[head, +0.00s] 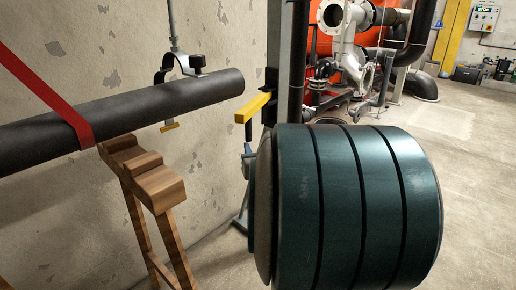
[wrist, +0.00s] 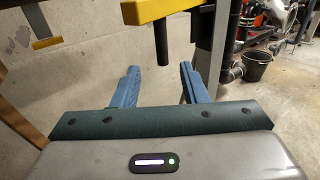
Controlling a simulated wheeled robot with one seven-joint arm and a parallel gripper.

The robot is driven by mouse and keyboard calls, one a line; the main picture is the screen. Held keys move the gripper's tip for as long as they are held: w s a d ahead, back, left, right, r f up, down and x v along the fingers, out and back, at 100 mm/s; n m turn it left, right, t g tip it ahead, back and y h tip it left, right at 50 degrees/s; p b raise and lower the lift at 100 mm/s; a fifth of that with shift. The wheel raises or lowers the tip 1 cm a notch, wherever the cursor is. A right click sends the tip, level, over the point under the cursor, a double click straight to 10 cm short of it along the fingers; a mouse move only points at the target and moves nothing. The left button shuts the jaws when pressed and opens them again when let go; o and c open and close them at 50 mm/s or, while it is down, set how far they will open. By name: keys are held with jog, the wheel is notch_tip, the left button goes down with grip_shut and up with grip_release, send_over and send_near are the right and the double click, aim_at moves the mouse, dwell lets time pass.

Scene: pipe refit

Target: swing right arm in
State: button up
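A yellow arm (head: 254,107) sticks out to the left from an upright stand in the head view, close to the end of the dark pipe (head: 120,112). In the wrist view a yellow bar (wrist: 165,8) crosses the top, with a black round handle (wrist: 162,45) hanging down from it. My gripper (wrist: 158,74) has two blue fingers, spread wide and empty. The handle appears between and beyond the fingertips; I cannot tell how far off it is.
The pipe hangs in a clamp (head: 178,66) by the wall, with a red strap (head: 45,92) around it. A wooden trestle (head: 150,185) stands below. The grey post (wrist: 220,45) is close right of my fingers. A black bucket (wrist: 258,66) stands farther back. Open floor lies at right.

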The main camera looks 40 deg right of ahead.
jog(key=shift+d+r, duration=0.1)
jog(key=shift+d, duration=0.05)
jog(key=c, duration=0.7)
jog(key=d+n+p, duration=0.2)
jog(key=n+p, duration=0.1)
jog(key=w+d+n+y+p, duration=0.1)
jog(key=n+p, duration=0.2)
jog(key=p, duration=0.1)
jog(key=d+n+y+p, duration=0.1)
jog(key=d+n+p, duration=0.1)
jog(key=n+p, duration=0.2)
jog(key=shift+w+d, duration=0.25)
jog(key=shift+d, duration=0.1)
grip_shut()
jog(key=s+d+f+n+t+y+p, duration=0.1)
jog(key=s+d+n+y+p, duration=0.4)
jog(key=n+p, duration=0.7)
jog(key=w+a+p, duration=0.1)
jog(key=w+a, duration=0.3)
jog(key=w, duration=0.8)
jog(key=shift+f, duration=0.3)
